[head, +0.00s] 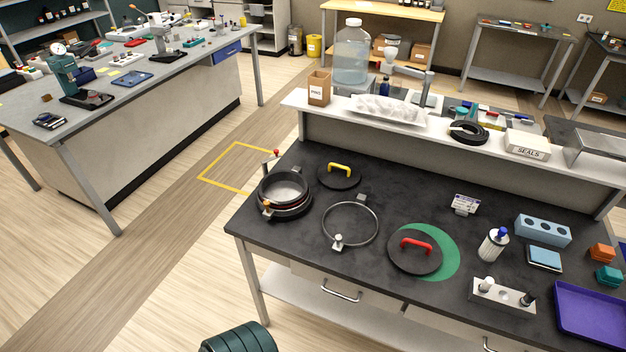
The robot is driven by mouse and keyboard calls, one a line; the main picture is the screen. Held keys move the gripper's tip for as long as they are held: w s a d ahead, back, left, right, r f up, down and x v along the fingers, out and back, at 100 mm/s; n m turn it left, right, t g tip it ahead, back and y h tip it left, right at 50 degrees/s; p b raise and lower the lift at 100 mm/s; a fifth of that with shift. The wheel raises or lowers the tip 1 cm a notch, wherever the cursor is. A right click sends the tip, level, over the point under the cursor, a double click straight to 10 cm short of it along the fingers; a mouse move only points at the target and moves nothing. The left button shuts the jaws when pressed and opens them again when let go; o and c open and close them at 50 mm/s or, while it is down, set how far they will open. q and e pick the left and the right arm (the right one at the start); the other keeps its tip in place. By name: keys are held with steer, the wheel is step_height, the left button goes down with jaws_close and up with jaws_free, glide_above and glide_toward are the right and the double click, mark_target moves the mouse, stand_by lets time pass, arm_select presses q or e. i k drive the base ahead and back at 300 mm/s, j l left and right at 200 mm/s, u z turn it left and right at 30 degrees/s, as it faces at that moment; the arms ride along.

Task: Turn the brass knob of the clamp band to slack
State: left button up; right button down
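A dark round port (284,194) with a metallic inner rim stands at the left end of the black bench top. A band runs around it, and a small brass-coloured knob (267,205) sits at its front left. Whether this band is tight or slack cannot be told at this size. A loose metal clamp ring (378,226) lies flat on the bench to the right of the port, with a pale knob (337,241) at its front. Neither of my grippers is in view.
A black lid with a yellow handle (340,169) lies behind the ring. A black lid with a red handle (416,245) lies partly on a green disc (447,262). A red-tipped lever (276,153) rises behind the port. A raised shelf (321,113) runs along the back.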

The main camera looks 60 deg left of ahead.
mark_target(266, 203)
steer(key=u, duration=2.1)
